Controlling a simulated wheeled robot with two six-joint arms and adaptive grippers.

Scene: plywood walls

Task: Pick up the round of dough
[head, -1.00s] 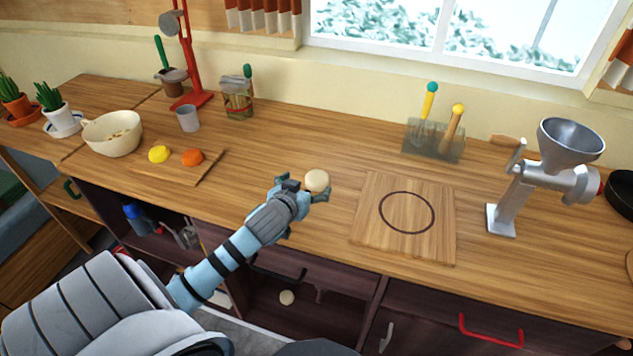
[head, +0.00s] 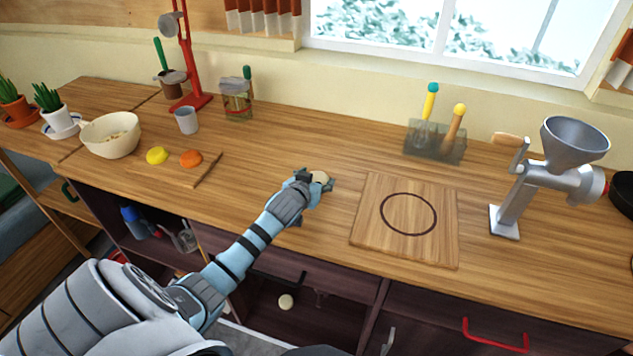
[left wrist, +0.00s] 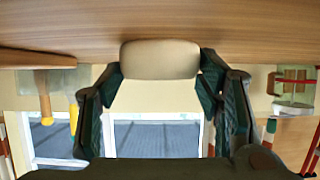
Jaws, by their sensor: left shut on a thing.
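The round of dough (head: 320,177) is pale cream and sits between the fingers of my left gripper (head: 316,181), above or on the wooden counter left of the cutting board. In the left wrist view the dough (left wrist: 160,59) fills the gap between the two fingertips, one on each side. My left gripper is shut on it. I cannot tell whether the dough is clear of the counter. My right gripper is not in view.
A square board (head: 408,262) with a dark ring drawn on it lies to the right. A metal grinder (head: 515,190) stands beyond it. A bowl (head: 110,135), a yellow lump (head: 157,156) and an orange lump (head: 190,158) are at left. The counter behind my gripper is clear.

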